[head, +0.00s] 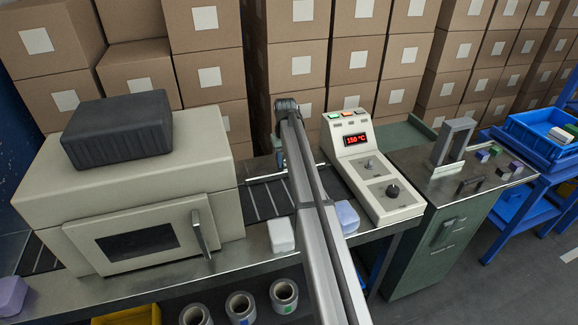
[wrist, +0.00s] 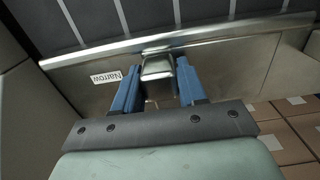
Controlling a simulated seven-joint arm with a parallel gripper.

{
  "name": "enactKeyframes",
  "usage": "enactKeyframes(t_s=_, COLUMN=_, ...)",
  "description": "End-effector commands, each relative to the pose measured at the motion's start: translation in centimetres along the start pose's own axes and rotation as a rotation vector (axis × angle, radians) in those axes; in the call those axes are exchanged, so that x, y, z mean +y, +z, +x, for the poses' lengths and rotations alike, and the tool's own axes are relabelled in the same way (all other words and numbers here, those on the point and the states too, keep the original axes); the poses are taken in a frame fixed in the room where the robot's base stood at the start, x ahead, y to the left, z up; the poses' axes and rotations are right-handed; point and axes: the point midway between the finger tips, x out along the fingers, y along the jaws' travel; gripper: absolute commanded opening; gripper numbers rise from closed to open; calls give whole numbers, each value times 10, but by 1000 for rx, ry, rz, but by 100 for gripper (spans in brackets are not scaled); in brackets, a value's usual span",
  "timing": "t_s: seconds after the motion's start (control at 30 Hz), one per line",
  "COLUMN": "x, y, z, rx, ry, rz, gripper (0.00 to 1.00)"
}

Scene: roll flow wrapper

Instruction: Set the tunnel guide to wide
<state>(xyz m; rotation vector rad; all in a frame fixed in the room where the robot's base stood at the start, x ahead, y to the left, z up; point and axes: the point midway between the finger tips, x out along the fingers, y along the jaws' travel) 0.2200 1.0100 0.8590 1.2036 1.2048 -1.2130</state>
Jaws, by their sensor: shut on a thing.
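In the wrist view, my gripper (wrist: 157,82) has its two blue fingers on either side of a small metal handle (wrist: 157,66), which I take to be the tunnel guide's. It is shut on it. The handle stands at a metal edge below the dark slatted conveyor (wrist: 200,20). A white label reading "Narrow" (wrist: 106,77) is just left of the handle. No "wide" label can be read. In the head view, my arm reaches to the far side of the conveyor, and my gripper (head: 279,148) is mostly hidden behind it.
A beige tunnel housing (head: 130,190) with a dark block (head: 118,129) on top stands left. A control panel (head: 370,165) showing 150 °C stands right of my arm. A white block (head: 281,235) and a lilac block (head: 347,216) are on the line. Stacked cartons (head: 290,45) fill the back.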

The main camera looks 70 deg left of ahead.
Motion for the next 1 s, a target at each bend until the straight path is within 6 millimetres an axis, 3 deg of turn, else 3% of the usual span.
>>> enactKeyframes(t_s=0.27, x=0, y=-6, z=-1, rx=13, ry=2, rz=0, gripper=0)
enactKeyframes(t_s=0.3, x=0, y=-7, z=-1, rx=14, ry=2, rz=0, gripper=45)
enactKeyframes(t_s=0.47, x=0, y=-5, z=-1, rx=11, ry=2, rz=0, gripper=60)
enactKeyframes(t_s=0.77, x=0, y=-4, z=-2, rx=9, ry=1, rz=0, gripper=62)
enactKeyframes(t_s=1.0, x=0, y=-4, z=-28, rx=10, ry=1, rz=0, gripper=62)
